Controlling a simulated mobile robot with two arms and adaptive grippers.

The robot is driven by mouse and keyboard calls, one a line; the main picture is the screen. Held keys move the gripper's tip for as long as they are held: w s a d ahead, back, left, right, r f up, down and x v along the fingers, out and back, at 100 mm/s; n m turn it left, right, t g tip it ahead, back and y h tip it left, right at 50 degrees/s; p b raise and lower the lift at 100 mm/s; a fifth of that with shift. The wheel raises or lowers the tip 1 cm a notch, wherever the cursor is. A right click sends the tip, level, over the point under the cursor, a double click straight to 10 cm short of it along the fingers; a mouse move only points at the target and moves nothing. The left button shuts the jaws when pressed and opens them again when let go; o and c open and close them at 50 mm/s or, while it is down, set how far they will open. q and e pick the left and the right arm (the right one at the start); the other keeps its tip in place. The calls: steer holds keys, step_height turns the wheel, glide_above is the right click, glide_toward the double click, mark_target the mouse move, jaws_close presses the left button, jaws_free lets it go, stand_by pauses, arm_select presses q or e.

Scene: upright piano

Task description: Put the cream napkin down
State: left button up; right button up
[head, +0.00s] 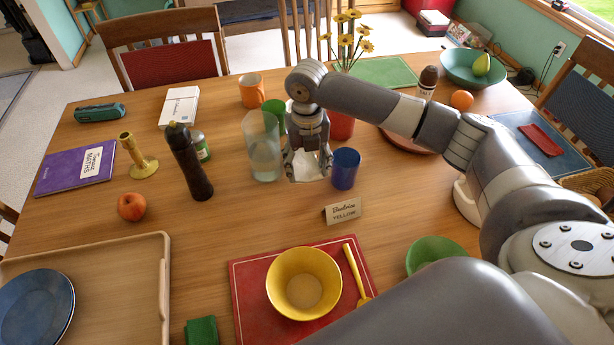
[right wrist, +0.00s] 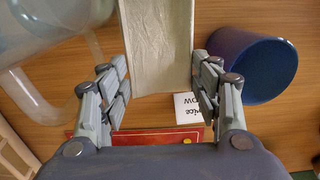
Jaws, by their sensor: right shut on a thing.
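The cream napkin (head: 311,168) is between the fingers of my right gripper (head: 307,172), over the middle of the table (head: 225,235). In the right wrist view the napkin (right wrist: 158,45) is a pale folded strip, and my right gripper (right wrist: 160,85) is shut on it with a finger on each side. Whether the napkin touches the wood is hard to tell. My left gripper is not in view.
A name card (head: 343,211) stands nearer, before a red placemat (head: 252,290) with a yellow bowl (head: 303,284). Bare wood lies left of the card.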

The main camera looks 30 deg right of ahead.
step_height(320, 180, up, 22)
steer(key=p, duration=0.1)
steer(key=shift+f, duration=0.15)
steer(key=s+a+f+m, duration=0.3)
steer(key=s+m, duration=0.2)
steer(key=m, duration=1.1)
steer(key=s+a+f+m, duration=0.3)
steer(key=s+m, duration=0.3)
steer(key=m, duration=1.1)
steer(key=shift+s+a, duration=0.2)
steer(key=shift+a, duration=0.25)
steer(key=shift+f, duration=0.1)
